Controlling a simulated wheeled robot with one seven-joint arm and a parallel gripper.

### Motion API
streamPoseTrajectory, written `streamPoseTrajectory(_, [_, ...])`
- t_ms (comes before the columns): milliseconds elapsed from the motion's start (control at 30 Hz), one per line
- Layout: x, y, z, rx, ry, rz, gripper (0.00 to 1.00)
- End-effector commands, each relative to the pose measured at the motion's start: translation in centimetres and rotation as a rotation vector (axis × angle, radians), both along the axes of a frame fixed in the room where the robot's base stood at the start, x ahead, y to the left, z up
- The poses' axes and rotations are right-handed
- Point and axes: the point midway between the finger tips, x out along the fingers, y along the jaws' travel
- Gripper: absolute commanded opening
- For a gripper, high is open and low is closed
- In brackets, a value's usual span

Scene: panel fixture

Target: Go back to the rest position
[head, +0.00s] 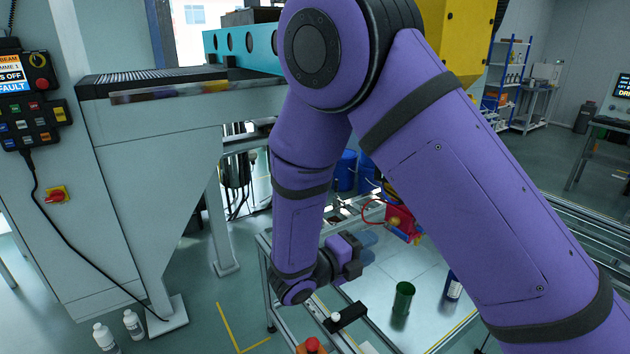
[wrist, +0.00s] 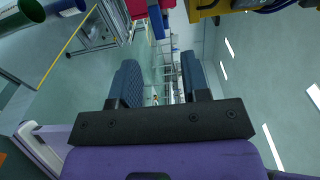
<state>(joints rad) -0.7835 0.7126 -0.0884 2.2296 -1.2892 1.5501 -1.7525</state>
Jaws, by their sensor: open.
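My gripper (head: 368,248) is at the end of my bent purple arm, low in the middle of the head view, over the left part of a pale metal table (head: 425,270). In the wrist view, the two dark fingers of my gripper (wrist: 160,82) stand apart with nothing between them, so it is open and empty. The view between the fingers runs along the floor to distant frames. My arm hides much of the middle and right of the head view. No marker for the rest position shows.
A green cup (head: 403,298) and a dark bottle (head: 454,287) stand on the table, right of my gripper. A red device (head: 402,223) with a cable is behind. A grey machine (head: 160,150) with a button box (head: 32,90) stands left. White bottles (head: 104,337) are on the floor.

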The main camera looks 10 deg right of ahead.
Motion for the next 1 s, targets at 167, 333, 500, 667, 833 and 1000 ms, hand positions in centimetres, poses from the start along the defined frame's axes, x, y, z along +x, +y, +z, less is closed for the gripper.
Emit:
streamPoseTrajectory(167, [-1.0, -3.1, 3.3, 0.186, -0.162, -0.153, 0.43])
streamPoseTrajectory(333, [-2.9, -6.5, 6.6, 0.406, -0.391, -0.359, 0.43])
streamPoseTrajectory(500, [-5.3, -9.3, 9.4, 0.602, -0.637, -0.576, 0.43])
streamPoseTrajectory(667, [-7.7, -11.4, 11.8, 0.765, -0.882, -0.789, 0.43])
streamPoseTrajectory(833, [-10.4, -12.9, 14.0, 0.914, -1.151, -1.025, 0.43])
streamPoseTrajectory(1000, [-13.0, -13.9, 16.0, 1.038, -1.425, -1.272, 0.43])
